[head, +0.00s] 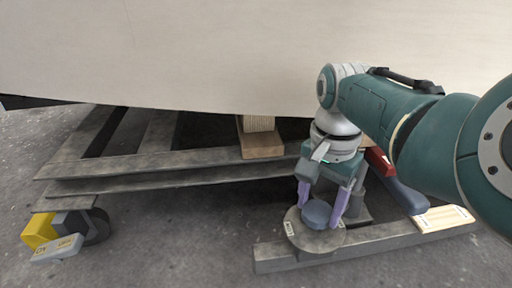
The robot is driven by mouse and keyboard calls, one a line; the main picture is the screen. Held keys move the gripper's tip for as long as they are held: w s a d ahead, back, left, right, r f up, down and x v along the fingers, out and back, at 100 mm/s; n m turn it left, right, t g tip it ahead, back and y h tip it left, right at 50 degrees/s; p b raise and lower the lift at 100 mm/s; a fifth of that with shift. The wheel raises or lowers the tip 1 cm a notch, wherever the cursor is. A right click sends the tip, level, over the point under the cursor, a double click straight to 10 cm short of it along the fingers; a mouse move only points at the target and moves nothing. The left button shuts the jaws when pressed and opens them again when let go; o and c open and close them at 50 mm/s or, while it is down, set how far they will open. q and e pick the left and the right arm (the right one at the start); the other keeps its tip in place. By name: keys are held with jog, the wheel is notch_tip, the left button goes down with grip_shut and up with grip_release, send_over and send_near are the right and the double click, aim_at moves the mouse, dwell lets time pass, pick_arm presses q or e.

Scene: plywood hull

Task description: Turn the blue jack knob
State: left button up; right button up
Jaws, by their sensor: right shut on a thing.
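The blue jack knob (316,213) is a short round cylinder on top of a grey round disc (297,232). The disc sits at the front beam of the cradle, right of centre in the head view. My right gripper (322,210) comes down over the knob from above. Its two purple fingers stand on the left and right sides of the knob and are shut on it. The front and top of the knob show between the fingers. My left gripper is not in view.
The pale plywood hull (200,50) hangs over the scene on a wooden block (262,144) and grey cradle beams (160,163). A red and blue-grey part (402,194) and a labelled board (443,219) lie right of the gripper.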

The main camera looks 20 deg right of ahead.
jog(key=n+p, duration=0.2)
jog(key=shift+r+n, duration=0.1)
jog(key=shift+n, duration=0.3)
jog(key=n+p, duration=0.1)
jog(key=n, duration=0.9)
jog(key=shift+n+p, duration=0.35)
jog(key=shift+n, duration=2.25)
jog(key=o, duration=1.4)
